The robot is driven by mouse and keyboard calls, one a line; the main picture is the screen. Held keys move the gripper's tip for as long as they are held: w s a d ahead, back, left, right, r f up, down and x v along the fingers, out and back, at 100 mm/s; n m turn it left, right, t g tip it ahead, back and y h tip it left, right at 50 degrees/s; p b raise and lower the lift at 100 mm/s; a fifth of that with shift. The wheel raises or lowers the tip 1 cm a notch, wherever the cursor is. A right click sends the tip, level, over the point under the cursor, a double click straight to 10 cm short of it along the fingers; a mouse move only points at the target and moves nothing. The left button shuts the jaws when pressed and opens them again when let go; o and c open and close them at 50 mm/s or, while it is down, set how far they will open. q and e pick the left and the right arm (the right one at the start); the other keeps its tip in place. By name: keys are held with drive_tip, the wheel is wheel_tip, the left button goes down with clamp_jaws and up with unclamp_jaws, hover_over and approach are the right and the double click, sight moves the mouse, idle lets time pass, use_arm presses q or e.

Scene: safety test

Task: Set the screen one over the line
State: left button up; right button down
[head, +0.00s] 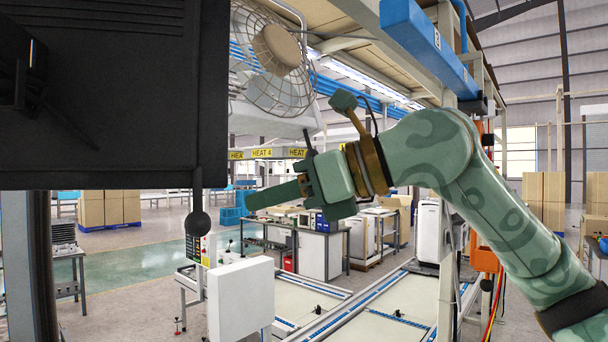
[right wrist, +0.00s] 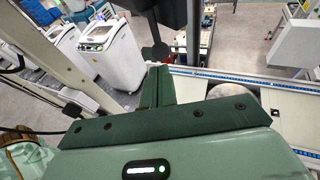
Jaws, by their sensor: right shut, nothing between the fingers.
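A large black screen housing (head: 115,110) fills the upper left of the head view, hanging above the line. A thin rod with a round black ball (head: 198,223) hangs from its lower right edge. My right gripper (head: 250,201) is shut and empty, its fingers pointing left, with the tips to the right of the ball and a little higher. In the right wrist view my shut fingers (right wrist: 160,88) point up the picture toward the ball (right wrist: 157,52), with a small gap seen between them. The screen's display face is not clearly seen. My left gripper is out of view.
A caged fan (head: 270,60) hangs behind the gripper. A white box panel (head: 240,300) stands below. Conveyor tracks (head: 370,315) run along the floor side. White appliances (right wrist: 110,50) stand near an upright post. A blue beam (head: 430,45) crosses above my arm.

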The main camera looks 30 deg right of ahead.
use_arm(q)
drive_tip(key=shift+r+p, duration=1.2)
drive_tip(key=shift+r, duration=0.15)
use_arm(e)
drive_tip(key=w+a, duration=0.4)
drive_tip(key=shift+w+a+f, duration=0.2)
drive_tip(key=shift+w+f, duration=0.05)
drive_tip(key=shift+f, duration=0.1)
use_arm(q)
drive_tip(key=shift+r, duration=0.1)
use_arm(e)
drive_tip(key=shift+w, duration=0.1)
